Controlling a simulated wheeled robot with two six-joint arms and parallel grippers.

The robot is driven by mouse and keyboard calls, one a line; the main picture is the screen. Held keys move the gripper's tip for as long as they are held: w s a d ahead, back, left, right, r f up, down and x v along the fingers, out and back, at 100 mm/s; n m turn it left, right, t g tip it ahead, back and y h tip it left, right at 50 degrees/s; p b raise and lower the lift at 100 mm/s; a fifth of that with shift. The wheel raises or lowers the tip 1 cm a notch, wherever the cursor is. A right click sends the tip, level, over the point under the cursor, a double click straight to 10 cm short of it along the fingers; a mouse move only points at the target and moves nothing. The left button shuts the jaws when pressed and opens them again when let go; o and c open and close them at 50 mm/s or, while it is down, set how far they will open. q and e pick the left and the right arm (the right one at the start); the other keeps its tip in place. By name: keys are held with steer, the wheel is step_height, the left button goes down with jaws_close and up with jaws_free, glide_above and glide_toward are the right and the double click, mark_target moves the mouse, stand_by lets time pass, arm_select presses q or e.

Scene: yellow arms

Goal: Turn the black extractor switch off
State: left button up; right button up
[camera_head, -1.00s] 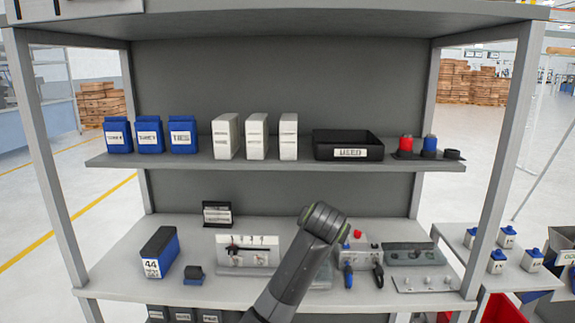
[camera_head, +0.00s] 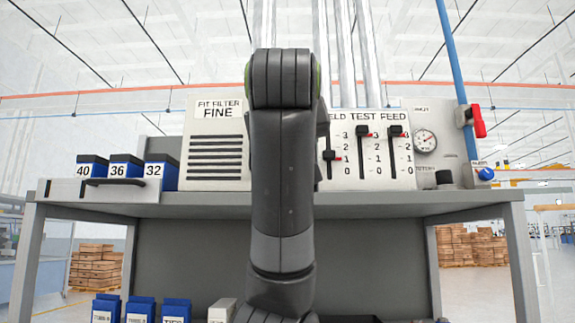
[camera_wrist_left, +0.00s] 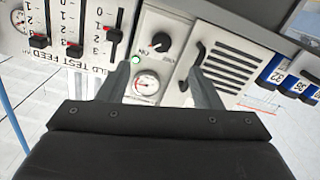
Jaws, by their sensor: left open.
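In the left wrist view, which looks upside down, a black rotary switch (camera_wrist_left: 160,43) is on a pale panel with small labels on both sides; I cannot read its setting surely. A green lamp (camera_wrist_left: 136,58) and a round gauge (camera_wrist_left: 146,84) are on the same panel. My left gripper (camera_wrist_left: 160,88) is open, its two fingers apart on either side of the gauge, with nothing between them. In the head view my dark arm covers this panel, and the fingertips are hidden. My right gripper is not in view.
A slider panel (camera_head: 370,180) with several black sliders stands beside the arm. The filter box (camera_head: 217,165) has a slotted front; a black handle (camera_wrist_left: 193,68) shows in the wrist view. Blue boxes (camera_head: 124,165), another gauge (camera_head: 424,141) and a red valve handle (camera_head: 479,121) are farther out.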

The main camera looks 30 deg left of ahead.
arm_select(q)
steer(key=r+p+x, duration=0.1)
steer(key=p+x, duration=1)
steer(key=x, duration=0.5)
steer(key=shift+a+r, duration=0.2)
steer(key=shift+a, duration=0.3)
steer(key=shift+s, duration=0.1)
